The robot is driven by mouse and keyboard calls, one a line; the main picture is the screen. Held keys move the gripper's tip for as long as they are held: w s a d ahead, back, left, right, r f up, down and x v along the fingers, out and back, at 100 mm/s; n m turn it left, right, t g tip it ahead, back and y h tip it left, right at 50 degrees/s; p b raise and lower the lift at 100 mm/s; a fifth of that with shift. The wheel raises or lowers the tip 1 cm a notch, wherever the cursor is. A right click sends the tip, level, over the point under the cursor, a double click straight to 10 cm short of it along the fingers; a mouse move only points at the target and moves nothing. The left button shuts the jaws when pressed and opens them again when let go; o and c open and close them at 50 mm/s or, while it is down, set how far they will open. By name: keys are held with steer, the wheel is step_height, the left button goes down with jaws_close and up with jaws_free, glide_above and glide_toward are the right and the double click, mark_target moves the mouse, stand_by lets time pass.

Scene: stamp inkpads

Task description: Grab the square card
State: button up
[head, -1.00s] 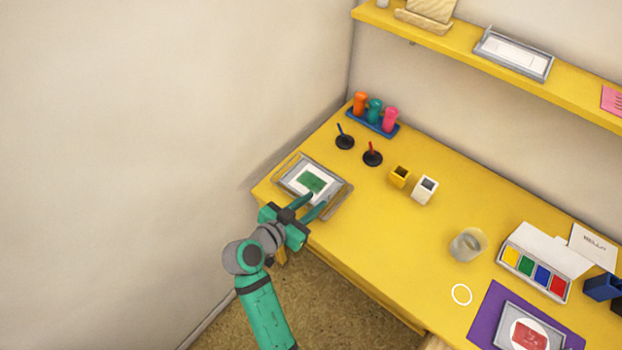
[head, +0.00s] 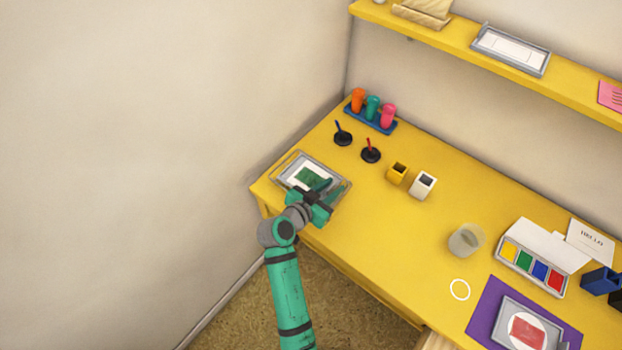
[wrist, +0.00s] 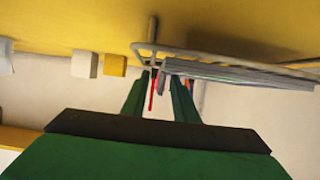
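The square card (head: 299,173) is white with a dark green patch and lies in a grey tray (head: 283,180) at the left end of the yellow table. My gripper (head: 328,186) is at the tray's near right side in the head view and covers part of it. In the wrist view my gripper (wrist: 160,82) has its two green fingers apart, with the tips close to the edge of a thin grey slab with a wire-like rim (wrist: 240,73). Whether the card's edge lies between the fingers cannot be told.
A blue rack (head: 372,121) of coloured stampers is behind. A glass (head: 464,241) stands farther right. The table's middle front is clear.

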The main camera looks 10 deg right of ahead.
jaws_close()
